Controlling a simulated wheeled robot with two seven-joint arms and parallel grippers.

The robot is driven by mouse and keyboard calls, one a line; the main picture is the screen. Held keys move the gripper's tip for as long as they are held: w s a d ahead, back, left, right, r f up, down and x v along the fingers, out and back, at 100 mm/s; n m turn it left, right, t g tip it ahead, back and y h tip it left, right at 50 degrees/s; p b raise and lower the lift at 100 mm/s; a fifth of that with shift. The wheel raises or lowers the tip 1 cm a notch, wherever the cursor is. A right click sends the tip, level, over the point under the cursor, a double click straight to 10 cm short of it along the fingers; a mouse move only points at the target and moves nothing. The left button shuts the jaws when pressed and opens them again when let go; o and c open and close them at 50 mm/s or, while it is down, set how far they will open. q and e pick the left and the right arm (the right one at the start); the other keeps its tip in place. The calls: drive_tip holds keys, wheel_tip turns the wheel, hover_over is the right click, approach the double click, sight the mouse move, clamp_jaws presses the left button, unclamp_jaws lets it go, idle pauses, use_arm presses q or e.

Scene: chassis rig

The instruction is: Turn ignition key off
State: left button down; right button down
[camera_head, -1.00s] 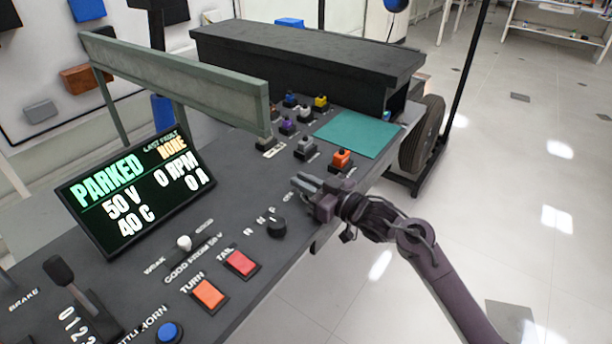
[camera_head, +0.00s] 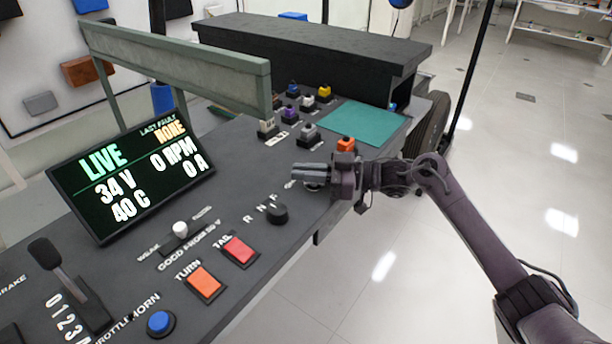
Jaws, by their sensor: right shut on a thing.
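My right gripper (camera_head: 308,173) is over the right edge of the dark console (camera_head: 225,150), its fingers pointing left. The display (camera_head: 133,175) reads LIVE, 34 V, 0 RPM, 40 C, 0 A and last fault NONE. My left gripper is out of view.
A black R-N-F knob (camera_head: 277,213) is left of and nearer than the gripper. An orange button (camera_head: 346,145) is just behind it. Red (camera_head: 240,250) and orange (camera_head: 204,283) switches lie nearer. A green frame (camera_head: 175,55) rises behind. Open floor lies right.

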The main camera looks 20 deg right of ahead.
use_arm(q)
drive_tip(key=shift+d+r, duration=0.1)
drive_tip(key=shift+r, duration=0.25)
use_arm(e)
drive_tip(key=c, duration=1.5)
unclamp_jaws()
drive_tip(key=shift+a, duration=0.1)
drive_tip(key=shift+o, duration=0.2)
